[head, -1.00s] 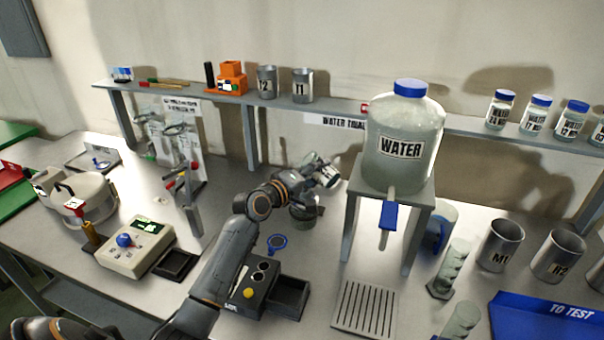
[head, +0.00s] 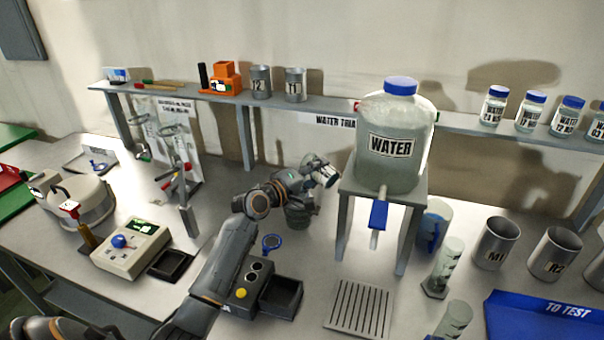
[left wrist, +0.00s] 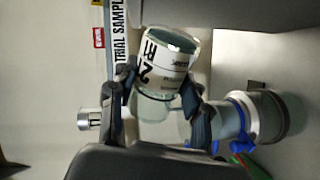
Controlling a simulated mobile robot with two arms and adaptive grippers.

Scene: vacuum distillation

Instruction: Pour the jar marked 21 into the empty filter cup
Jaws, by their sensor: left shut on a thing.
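My left gripper (head: 314,168) is shut on the jar marked 21 (head: 328,177). The jar is tilted, with one end facing down and to the right. In the left wrist view, the jar (left wrist: 166,66) has a white label partly reading 21 and sits between the two fingers (left wrist: 160,100). A grey cup-like vessel (head: 299,216) stands just below and left of the jar, partly hidden by my arm; it looks like the filter cup. A round vessel with a blue clamp (left wrist: 262,117) shows in the left wrist view, apart from the jar. My right gripper is out of view.
The water tank (head: 388,150) on its grey stand (head: 347,210) is close on the right of the gripper. A control box (head: 240,290) and a drain grate (head: 358,308) are in front. Metal cups (head: 495,243) stand farther right. A shelf (head: 330,108) runs behind.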

